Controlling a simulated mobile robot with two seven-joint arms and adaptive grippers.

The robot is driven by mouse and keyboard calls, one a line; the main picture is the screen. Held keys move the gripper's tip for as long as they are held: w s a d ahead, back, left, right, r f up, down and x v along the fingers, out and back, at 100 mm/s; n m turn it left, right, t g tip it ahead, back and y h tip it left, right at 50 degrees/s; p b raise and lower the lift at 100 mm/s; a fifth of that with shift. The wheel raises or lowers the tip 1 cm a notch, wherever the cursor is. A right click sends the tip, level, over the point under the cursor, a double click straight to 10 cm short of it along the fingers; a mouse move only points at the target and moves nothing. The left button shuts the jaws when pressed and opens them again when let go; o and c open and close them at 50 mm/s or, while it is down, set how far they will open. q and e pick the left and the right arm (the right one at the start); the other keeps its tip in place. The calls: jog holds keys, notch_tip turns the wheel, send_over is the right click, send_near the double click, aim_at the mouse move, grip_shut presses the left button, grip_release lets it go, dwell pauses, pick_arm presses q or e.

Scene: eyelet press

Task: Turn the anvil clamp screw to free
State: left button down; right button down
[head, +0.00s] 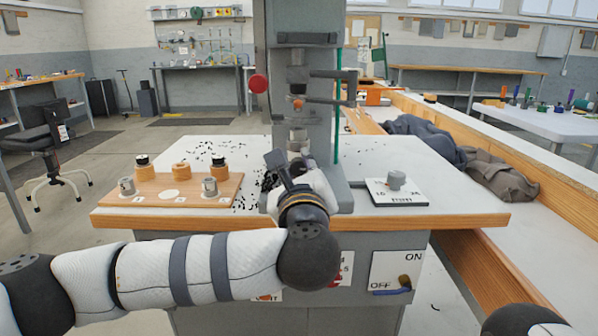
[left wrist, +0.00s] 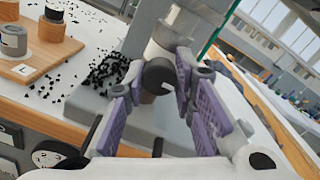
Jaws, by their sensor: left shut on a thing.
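The anvil clamp screw's dark round knob (left wrist: 158,76) sits at the front foot of the metal anvil post (left wrist: 176,38) in the left wrist view. My left gripper (left wrist: 158,88) is shut on this knob, with a purple-padded finger on each side of it. In the head view my left gripper (head: 290,168) is at the base of the press, just below the anvil (head: 298,138), and hides the knob. How far the screw is turned cannot be told. My right gripper is not in view.
A wooden board (head: 150,192) with several die pieces lies left of the press. A white plate with a small metal piece (head: 396,182) is at right. Dark bits (head: 245,190) are scattered on the bench. A red knob (head: 258,83) and a lever (head: 335,75) stick out from the press (head: 290,20).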

pick_arm(q)
jog(key=shift+r, duration=0.15)
jog(key=c, duration=1.3)
grip_release()
jog(key=shift+c, duration=0.2)
jog(key=s, duration=1.2)
jog(key=shift+d, duration=0.2)
